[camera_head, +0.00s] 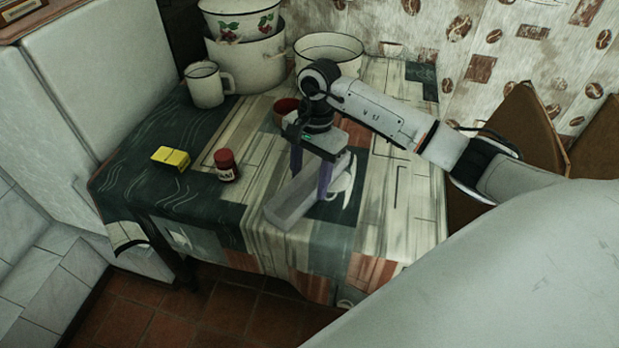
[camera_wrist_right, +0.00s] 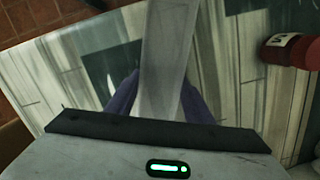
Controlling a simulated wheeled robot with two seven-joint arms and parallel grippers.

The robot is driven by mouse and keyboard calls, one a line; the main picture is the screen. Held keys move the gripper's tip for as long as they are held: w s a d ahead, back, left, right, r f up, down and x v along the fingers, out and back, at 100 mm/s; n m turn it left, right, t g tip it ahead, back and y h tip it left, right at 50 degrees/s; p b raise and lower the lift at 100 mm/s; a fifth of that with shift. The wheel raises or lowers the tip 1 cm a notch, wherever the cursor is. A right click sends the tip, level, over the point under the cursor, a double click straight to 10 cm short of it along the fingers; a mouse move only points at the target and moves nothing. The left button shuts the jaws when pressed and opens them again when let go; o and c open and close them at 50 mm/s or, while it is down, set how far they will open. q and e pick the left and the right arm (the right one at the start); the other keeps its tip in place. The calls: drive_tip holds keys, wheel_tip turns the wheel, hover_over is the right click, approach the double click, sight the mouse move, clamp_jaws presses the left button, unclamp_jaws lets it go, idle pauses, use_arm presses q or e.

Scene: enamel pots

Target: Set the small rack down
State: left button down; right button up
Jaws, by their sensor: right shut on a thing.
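The small rack (camera_head: 287,211) is a long, narrow grey piece near the front edge of the cloth-covered table (camera_head: 400,215). My right gripper (camera_head: 310,186) points down from above with its purple fingers on either side of the rack, shut on it. In the right wrist view, the rack (camera_wrist_right: 166,55) runs away between the two fingers (camera_wrist_right: 160,88). The rack looks level and low over the cloth; I cannot tell whether its underside touches. My left gripper is not in view.
A red-lidded jar (camera_head: 227,166) and a yellow box (camera_head: 171,158) stand left of the rack. A reddish bowl (camera_head: 287,104) is behind my gripper. A white mug (camera_head: 206,85), stacked pots (camera_head: 246,62) and a wide pot (camera_head: 329,46) fill the back. The right side is clear.

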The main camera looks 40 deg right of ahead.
sight(313, 187)
drive_tip(key=o, duration=1.1)
drive_tip(key=shift+o, duration=0.2)
wheel_tip(313, 187, up, 12)
drive_tip(key=d, duration=0.1)
drive_tip(key=shift+w+d, duration=0.15)
drive_tip(key=shift+w, duration=0.05)
